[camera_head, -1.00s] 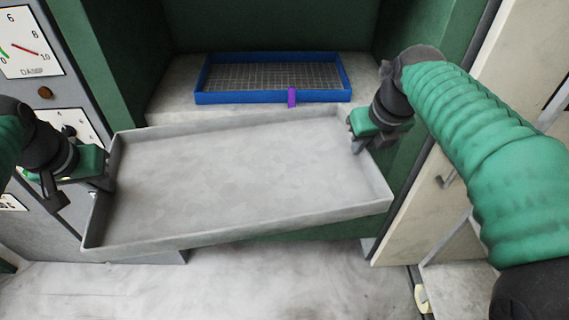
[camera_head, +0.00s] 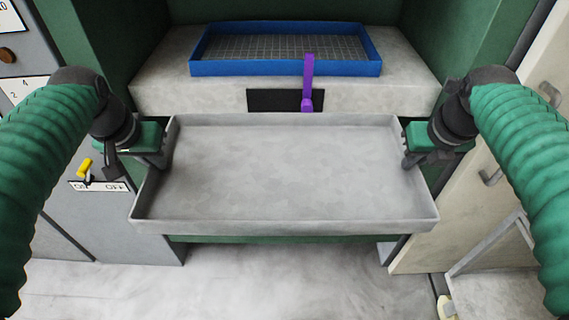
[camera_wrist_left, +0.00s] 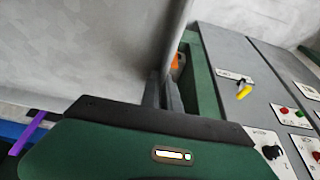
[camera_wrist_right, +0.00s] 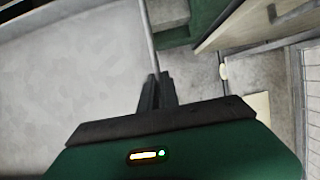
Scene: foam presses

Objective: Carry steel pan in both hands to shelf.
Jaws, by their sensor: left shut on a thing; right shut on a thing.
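The steel pan (camera_head: 284,228) is a wide, shallow grey tray, empty, held roughly level in front of the green press. My left gripper (camera_head: 160,160) is shut on its left side wall, and my right gripper (camera_head: 408,158) is shut on its right side wall. The left wrist view shows the left fingers (camera_wrist_left: 163,92) pinching the pan's rim. The right wrist view shows the right fingers (camera_wrist_right: 155,92) pinching the opposite rim. I cannot make out which surface is the shelf; a pale ledge (camera_head: 190,97) lies just beyond the pan.
A blue tray with a wire mesh (camera_head: 285,68) sits on the ledge, with a purple handle (camera_head: 308,80) at its front. A grey control panel with a yellow switch (camera_head: 84,167) stands left. A pale cabinet door (camera_head: 470,195) stands right. Pale floor (camera_head: 280,285) shows below.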

